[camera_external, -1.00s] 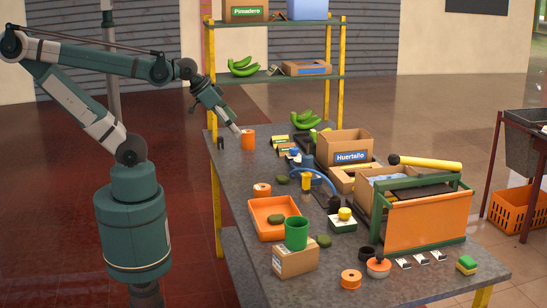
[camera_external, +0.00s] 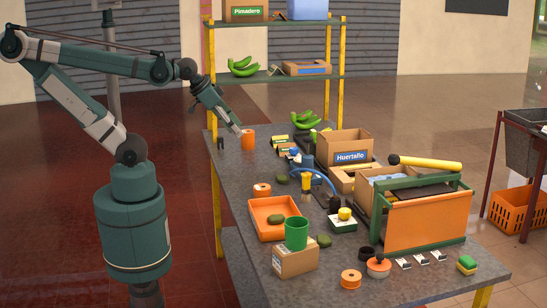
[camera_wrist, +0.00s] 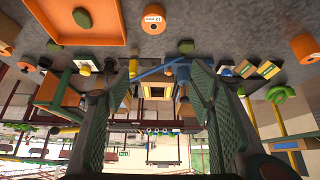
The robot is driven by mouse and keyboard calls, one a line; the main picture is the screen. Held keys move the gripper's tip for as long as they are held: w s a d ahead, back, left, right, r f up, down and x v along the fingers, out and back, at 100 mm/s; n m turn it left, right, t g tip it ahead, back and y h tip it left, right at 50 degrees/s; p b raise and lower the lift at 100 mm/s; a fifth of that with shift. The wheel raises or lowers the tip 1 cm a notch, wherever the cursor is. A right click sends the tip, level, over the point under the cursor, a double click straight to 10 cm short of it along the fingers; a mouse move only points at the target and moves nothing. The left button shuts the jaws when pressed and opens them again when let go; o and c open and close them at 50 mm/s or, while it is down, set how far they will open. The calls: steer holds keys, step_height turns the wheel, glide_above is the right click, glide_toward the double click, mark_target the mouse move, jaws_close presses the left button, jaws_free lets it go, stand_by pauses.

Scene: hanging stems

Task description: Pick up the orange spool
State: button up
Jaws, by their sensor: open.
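One orange spool (camera_external: 248,139) stands at the far left of the grey table, close to the fingertips of my gripper (camera_external: 237,130). A second orange spool (camera_external: 261,190) with a pale label stands behind the orange tray, and a third (camera_external: 351,279) is at the front edge. In the wrist view the labelled spool (camera_wrist: 153,20) is at the top middle and the far spool (camera_wrist: 304,48) at the right edge. My gripper (camera_wrist: 164,72) shows there with its fingers apart and nothing between them.
The orange tray (camera_external: 258,230), green cup (camera_external: 297,233) and cardboard box (camera_external: 344,147) crowd the table. An orange-sided crate (camera_external: 425,222) stands at the right. Bananas (camera_external: 305,120) lie at the back. Bare table lies between the two left spools.

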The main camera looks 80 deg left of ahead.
steer(key=w+d+r+m+g+h, duration=0.1)
steer(key=w+d+r+m+h, duration=0.2)
steer(key=w+d, duration=0.8)
steer(key=m+g+h+p, duration=0.1)
steer(key=m+g, duration=0.4)
steer(key=m, duration=0.6)
glide_above(351, 274)
steer(key=s+a, duration=0.1)
steer(key=a, duration=0.2)
step_height(351, 274, down, 22)
steer(key=shift+x, duration=1.25)
steer(key=shift+f, duration=0.1)
